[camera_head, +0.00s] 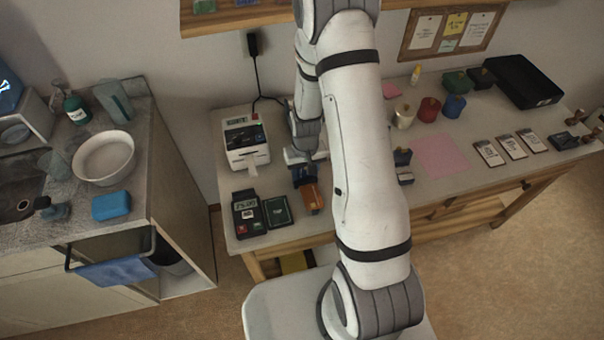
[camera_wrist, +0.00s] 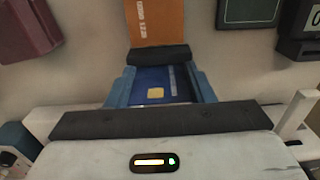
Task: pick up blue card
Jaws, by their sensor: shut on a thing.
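The blue card (camera_wrist: 155,85) shows in the wrist view, with a gold chip and a pale strip at its right. It lies within the frame of my gripper (camera_wrist: 159,76), between the dark far bar and the dark near bar. My gripper is shut on it; the exact contact is partly hidden. In the head view, my gripper (camera_head: 303,172) is low over the left part of the table, just behind an orange case. The card cannot be told apart clearly there.
The orange case (camera_head: 312,198) is close by. A card terminal (camera_head: 247,214) and a dark green pad (camera_head: 277,211) stand left of it, with a white printer (camera_head: 245,138) behind. A pink sheet (camera_head: 441,156) and several small cards lie to the right.

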